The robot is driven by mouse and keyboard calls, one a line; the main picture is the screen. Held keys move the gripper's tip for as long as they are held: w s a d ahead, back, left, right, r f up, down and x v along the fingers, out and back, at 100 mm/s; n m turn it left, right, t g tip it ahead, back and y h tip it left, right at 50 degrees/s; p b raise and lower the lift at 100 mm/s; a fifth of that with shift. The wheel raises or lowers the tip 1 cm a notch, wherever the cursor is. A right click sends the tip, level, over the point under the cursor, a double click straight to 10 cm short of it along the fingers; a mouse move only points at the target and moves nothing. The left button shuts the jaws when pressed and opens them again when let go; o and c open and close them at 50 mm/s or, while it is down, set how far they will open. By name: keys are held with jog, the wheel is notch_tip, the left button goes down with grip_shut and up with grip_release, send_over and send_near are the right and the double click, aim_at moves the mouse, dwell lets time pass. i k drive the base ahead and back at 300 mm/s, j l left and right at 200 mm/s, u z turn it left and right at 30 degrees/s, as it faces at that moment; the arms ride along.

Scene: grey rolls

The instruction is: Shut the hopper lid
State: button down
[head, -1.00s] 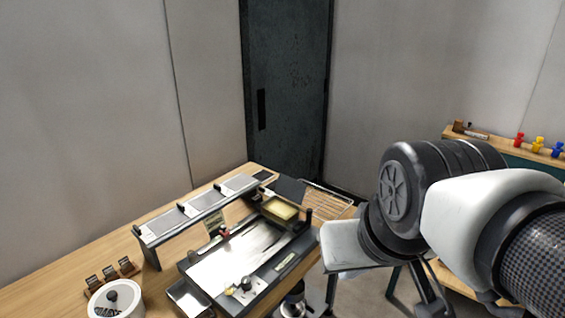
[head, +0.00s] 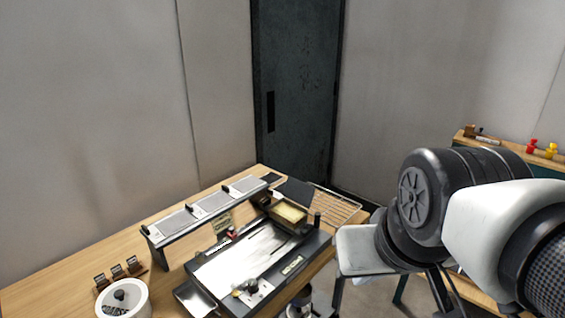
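The hopper (head: 290,213) is a small box with a pale yellow filling, at the back right of the dark machine (head: 262,258) on the wooden table in the head view. Its top is open and the filling shows. A dark flat panel (head: 296,191) stands behind the hopper and looks like its raised lid; the hinge is too small to make out. My arm crosses the right side, to the right of the machine and apart from it. A dark part (head: 440,290) below my arm may belong to my gripper; no fingertips can be made out.
A raised rack of grey panels (head: 208,207) runs behind the machine. A wire rack (head: 335,204) lies right of the hopper. A white round pot (head: 124,300) stands at front left. A pale stool (head: 358,250) is between table and arm.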

aim_at(298, 192)
jog(key=l+z, duration=0.1)
jog(key=l, duration=0.3)
jog(key=i+l+z, duration=0.1)
jog(key=l, duration=0.35)
jog(key=i+z, duration=0.4)
jog(key=i, duration=0.7)
